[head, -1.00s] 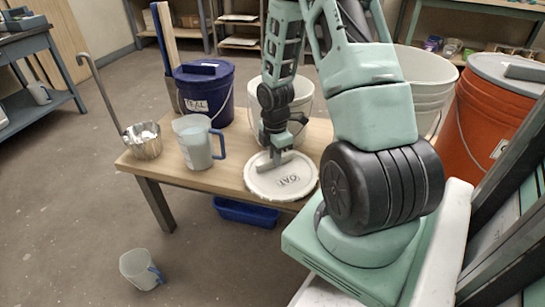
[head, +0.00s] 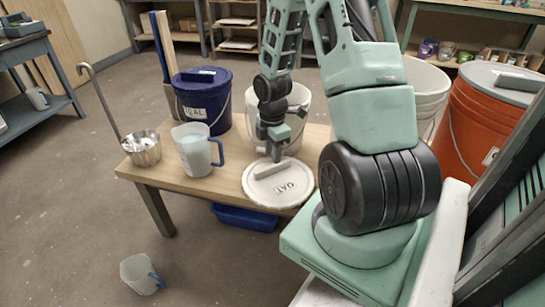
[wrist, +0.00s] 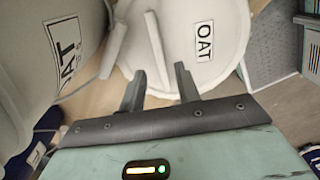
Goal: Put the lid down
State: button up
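The white round lid (head: 262,194), marked OAT, lies flat on the wooden table at its front edge, in front of the white bucket. Its grey bar handle (head: 270,170) is on top. In the wrist view the lid (wrist: 225,65) is beyond the fingertips, and the bar handle (wrist: 153,45) lines up with the gap between them. My gripper (head: 275,157) is just above the lid. In the wrist view my gripper (wrist: 159,72) has its two fingers apart with nothing held between them. The open white bucket (head: 293,115) behind it carries an OAT label (wrist: 68,50) in the wrist view.
On the table (head: 222,184) stand a blue lidded bucket (head: 203,105), a measuring jug (head: 194,150) and a metal ladle (head: 141,150). A blue bin (head: 243,216) is under the table. An orange bucket (head: 478,125) stands at right.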

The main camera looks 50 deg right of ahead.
notch_tip(320, 180, up, 7)
jog(key=p, duration=0.3)
jog(key=a+r+m, duration=0.1)
jog(key=a+r, duration=0.3)
jog(key=a, duration=0.7)
jog(key=a+r+m, duration=0.1)
jog(key=a+r, duration=0.3)
jog(key=a, duration=0.8)
jog(key=s+a+r+m, duration=0.2)
jog(key=s+a, duration=0.5)
jog(key=s+a+r+m, duration=0.1)
jog(key=s+a+r, duration=0.2)
jog(key=s+a, duration=0.4)
jog(key=shift+s+a+r+m+y+b, duration=0.3)
jog(key=shift+a+m, duration=0.1)
jog(key=shift+a, duration=0.3)
jog(key=shift+w, duration=0.1)
notch_tip(320, 180, up, 25)
jog(key=p, duration=2.5)
jog(key=shift+r, duration=0.15)
